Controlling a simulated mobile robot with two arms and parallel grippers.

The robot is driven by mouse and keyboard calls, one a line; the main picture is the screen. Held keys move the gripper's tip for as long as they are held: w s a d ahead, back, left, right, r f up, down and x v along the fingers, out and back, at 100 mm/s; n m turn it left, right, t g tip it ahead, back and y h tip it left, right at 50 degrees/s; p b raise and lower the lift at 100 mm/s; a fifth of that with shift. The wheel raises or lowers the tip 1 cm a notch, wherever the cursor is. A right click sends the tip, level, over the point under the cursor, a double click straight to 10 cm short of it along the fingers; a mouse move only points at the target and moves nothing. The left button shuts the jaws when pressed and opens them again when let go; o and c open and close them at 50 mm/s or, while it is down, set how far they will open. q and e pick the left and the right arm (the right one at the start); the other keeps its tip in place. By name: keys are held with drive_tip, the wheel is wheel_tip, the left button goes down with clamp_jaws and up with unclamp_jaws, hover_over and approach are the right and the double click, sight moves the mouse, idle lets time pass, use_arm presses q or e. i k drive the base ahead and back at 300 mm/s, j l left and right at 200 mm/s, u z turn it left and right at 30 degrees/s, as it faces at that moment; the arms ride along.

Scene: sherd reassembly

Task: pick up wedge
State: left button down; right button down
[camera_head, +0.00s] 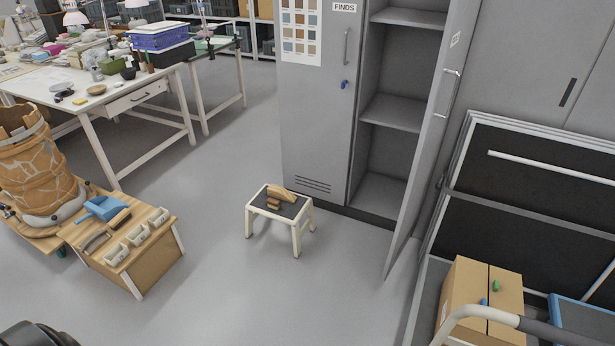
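A small stool (252,206) with a dark top and cream legs stands on the open floor in the middle. A tan-brown wooden-looking piece (282,192) with a slanted, wedge-like outline lies on it. Smaller brown bits (274,203) are at its front left and seem to touch it; I cannot tell whether they are separate pieces. No other object is clearly a wedge at this size. Neither of my grippers is in view.
A grey cabinet (310,120) has its right door (440,110) swung open. A low wooden bench (160,262) with a blue dustpan-like tool (102,208) stands left, beside a cracked vessel (38,165). Cardboard boxes (470,290) stand lower right. Floor around the stool is clear.

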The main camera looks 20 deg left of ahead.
sight(275, 191)
drive_tip(key=i+j+u, duration=0.1)
drive_tip(key=i+j, duration=0.2)
drive_tip(key=i+j+u, duration=0.1)
drive_tip(key=i, duration=0.35)
drive_tip(key=i+j+u, duration=0.1)
drive_tip(key=i+j, duration=0.25)
drive_tip(key=i+j+u, duration=0.1)
drive_tip(key=i, duration=0.35)
